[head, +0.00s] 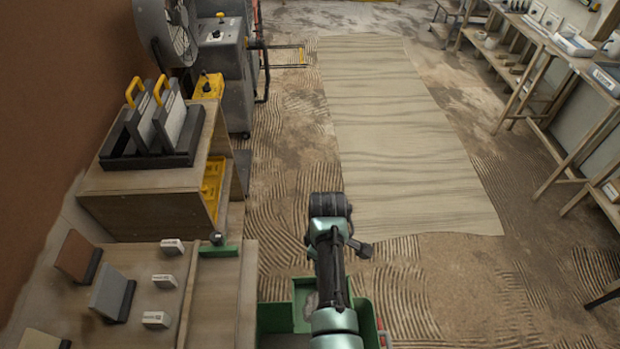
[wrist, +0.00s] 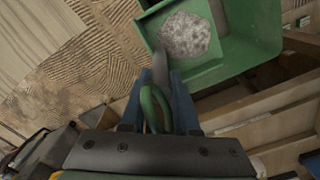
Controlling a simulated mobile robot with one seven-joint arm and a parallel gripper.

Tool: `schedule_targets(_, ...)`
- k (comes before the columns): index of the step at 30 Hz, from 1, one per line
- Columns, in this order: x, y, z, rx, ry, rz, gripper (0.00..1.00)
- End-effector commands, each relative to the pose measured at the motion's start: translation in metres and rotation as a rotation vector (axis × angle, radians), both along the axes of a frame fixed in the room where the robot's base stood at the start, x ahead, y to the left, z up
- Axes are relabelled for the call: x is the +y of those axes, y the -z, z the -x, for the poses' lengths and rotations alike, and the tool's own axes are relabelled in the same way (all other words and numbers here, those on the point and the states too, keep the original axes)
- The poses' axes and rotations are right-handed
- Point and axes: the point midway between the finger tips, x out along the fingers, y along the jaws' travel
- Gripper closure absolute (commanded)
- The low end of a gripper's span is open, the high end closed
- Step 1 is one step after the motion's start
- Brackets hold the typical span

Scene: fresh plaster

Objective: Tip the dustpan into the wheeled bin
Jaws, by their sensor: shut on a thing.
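My gripper (wrist: 162,85) shows in the wrist view with its two blue fingers shut on the green looped handle of the dustpan (wrist: 152,100). The green pan, with a grey heap of debris (wrist: 185,36) in it, lies beyond the fingertips. The heap is still in the pan. In the head view, my arm hides most of the pan and my fingers. A green open-topped container, seemingly the wheeled bin (head: 272,318), stands at the bottom, partly behind my arm. How high the pan is above it, I cannot tell.
A bench (head: 228,290) with pale blocks and floats stands at left, close to the bin. A wooden cabinet (head: 140,215) with a black rack is behind it. A pale board sheet (head: 400,130) covers the floor ahead. Workbenches (head: 560,60) line the right; ridged floor between is clear.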

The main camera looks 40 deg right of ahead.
Motion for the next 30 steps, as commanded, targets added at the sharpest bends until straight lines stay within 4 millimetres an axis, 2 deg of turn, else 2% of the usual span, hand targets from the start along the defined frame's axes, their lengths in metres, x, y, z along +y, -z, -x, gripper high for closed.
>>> schedule_targets(9, 0.011, -0.008, 0.018, -0.085, -0.001, 0.055, 1.0)
schedule_targets(29, 0.045, -0.007, 0.073, -0.421, -0.003, 0.259, 1.0)
schedule_targets(30, 0.047, -0.003, 0.077, -0.44, -0.002, 0.271, 1.0)
